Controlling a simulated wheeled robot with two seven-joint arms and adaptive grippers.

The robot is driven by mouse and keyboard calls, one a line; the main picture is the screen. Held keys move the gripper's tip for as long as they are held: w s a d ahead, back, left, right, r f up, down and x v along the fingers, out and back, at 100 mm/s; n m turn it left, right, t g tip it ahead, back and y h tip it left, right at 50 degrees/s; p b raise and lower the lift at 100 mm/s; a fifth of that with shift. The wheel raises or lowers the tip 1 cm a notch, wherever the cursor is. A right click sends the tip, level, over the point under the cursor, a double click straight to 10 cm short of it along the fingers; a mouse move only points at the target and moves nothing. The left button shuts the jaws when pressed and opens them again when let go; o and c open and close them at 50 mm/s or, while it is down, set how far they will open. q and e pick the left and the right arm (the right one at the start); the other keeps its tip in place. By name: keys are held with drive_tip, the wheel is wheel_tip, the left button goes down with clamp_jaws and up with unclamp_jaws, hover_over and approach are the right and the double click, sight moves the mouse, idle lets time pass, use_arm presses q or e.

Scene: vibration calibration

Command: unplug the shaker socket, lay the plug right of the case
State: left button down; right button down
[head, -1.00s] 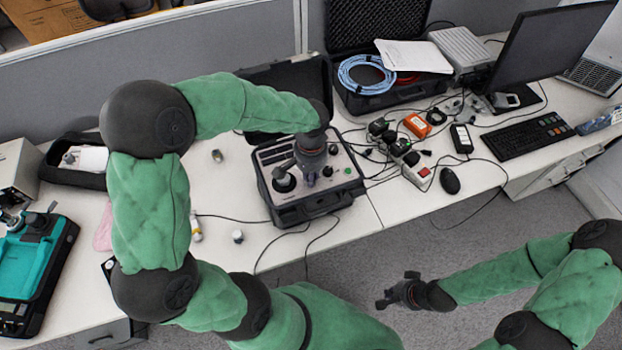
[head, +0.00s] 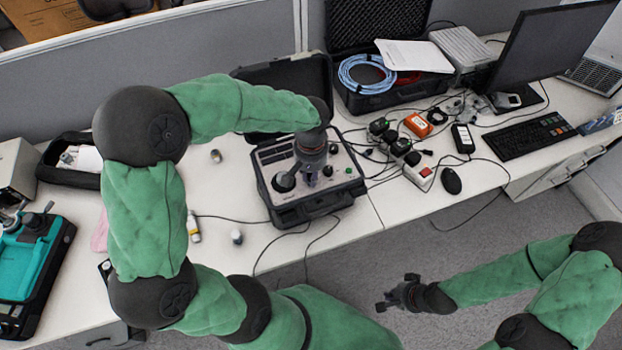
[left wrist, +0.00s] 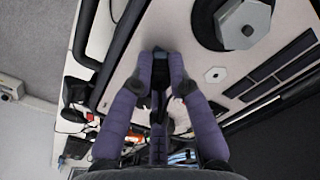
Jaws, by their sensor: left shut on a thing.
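The open black case (head: 308,212) stands on the desk with a light control panel; its panel also fills the upper right of the left wrist view (left wrist: 190,45). My left gripper (head: 311,178) points down over the middle of the panel. In the left wrist view its fingers (left wrist: 160,78) are close together, shut on a small dark piece at the panel, apparently the plug, mostly hidden by the fingertips. I cannot tell whether it is still in its socket. The round black shaker (head: 283,180) with a metal nut is left of the gripper. My right gripper (head: 396,292) is open and empty, beyond the desk's front edge.
Right of the case, black cables cross the white desk (head: 385,200), with bare desk near the front edge. Further right are a power strip (head: 418,172), adapters, an orange box (head: 417,125), a mouse (head: 451,181) and a keyboard (head: 527,137). The raised lid (head: 290,85) stands behind.

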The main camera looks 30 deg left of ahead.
idle(0.3)
use_arm(q)
drive_tip(key=shift+n+b, duration=0.3)
drive_tip(key=shift+n, duration=0.8)
drive_tip(key=shift+n, duration=0.3)
drive_tip(key=shift+n+b, duration=0.3)
drive_tip(key=shift+n, duration=0.4)
drive_tip(key=shift+r+p, duration=0.75)
drive_tip(key=shift+r, duration=0.1)
idle(0.5)
drive_tip(key=shift+r+p, duration=1.25)
drive_tip(key=shift+r, duration=0.4)
drive_tip(key=shift+r, duration=0.1)
